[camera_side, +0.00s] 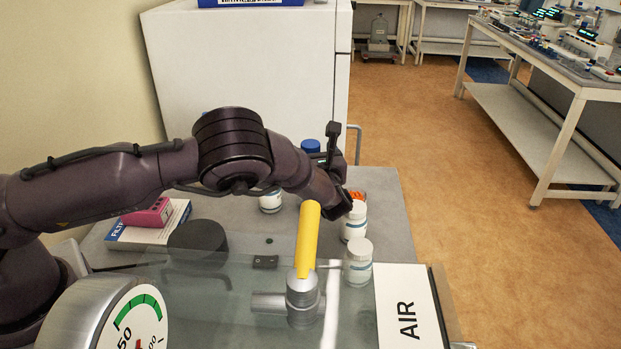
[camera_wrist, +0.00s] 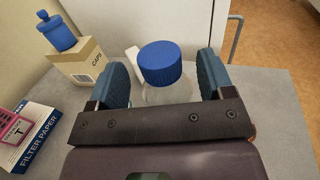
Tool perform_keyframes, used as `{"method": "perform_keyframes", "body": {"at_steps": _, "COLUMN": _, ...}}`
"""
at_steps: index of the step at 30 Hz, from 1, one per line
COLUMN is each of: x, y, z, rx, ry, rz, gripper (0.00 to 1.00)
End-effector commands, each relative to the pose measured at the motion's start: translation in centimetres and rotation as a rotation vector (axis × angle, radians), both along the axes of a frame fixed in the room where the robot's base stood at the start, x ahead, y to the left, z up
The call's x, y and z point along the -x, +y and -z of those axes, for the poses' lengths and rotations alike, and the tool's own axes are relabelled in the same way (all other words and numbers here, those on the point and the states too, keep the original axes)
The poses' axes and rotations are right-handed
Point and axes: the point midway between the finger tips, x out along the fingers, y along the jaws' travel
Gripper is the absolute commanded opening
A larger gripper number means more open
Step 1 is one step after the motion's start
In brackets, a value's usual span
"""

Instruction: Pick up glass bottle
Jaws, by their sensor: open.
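The glass bottle (camera_wrist: 168,94) is clear with a ribbed blue cap (camera_wrist: 160,63). In the wrist view it stands upright just beyond my gripper, framed between the two fingers, with a gap on each side. Its lower part is hidden by the gripper body. My gripper (camera_wrist: 162,78) is open, with blue-grey finger pads and nothing held. In the side view a blue cap (camera_side: 310,146) shows behind my arm; the rest of that bottle is mostly hidden. My wrist is over the back of the bench there, and the fingers are largely hidden.
A caps box (camera_wrist: 83,61) with a blue-topped item on it and a filter paper pack (camera_wrist: 33,136) are left. White jars (camera_side: 354,221) (camera_side: 358,263) stand right of the yellow-handled valve (camera_side: 308,240). Another jar (camera_side: 270,202) is under my arm. A white cabinet (camera_side: 250,60) stands behind the bench.

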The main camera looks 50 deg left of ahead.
Motion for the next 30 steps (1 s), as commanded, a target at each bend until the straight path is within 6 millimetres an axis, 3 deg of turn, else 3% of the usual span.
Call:
{"method": "perform_keyframes", "body": {"at_steps": 6, "x": -1.2, "y": 2.3, "z": 0.0, "rx": -0.001, "ry": 0.002, "rz": 0.0, "gripper": 0.74}}
{"method": "perform_keyframes", "body": {"at_steps": 14, "x": -1.3, "y": 2.4, "z": 0.0, "rx": 0.0, "ry": 0.001, "rz": 0.001, "gripper": 0.74}}
{"method": "perform_keyframes", "body": {"at_steps": 21, "x": -1.3, "y": 2.4, "z": 0.0, "rx": 0.0, "ry": 0.001, "rz": 0.001, "gripper": 0.19}}
{"method": "perform_keyframes", "body": {"at_steps": 24, "x": -1.3, "y": 2.4, "z": 0.0, "rx": 0.0, "ry": 0.001, "rz": 0.001, "gripper": 0.0}}
{"method": "perform_keyframes", "body": {"at_steps": 30, "x": -1.3, "y": 2.4, "z": -0.1, "rx": -0.001, "ry": 0.0, "rz": 0.001, "gripper": 0.0}}
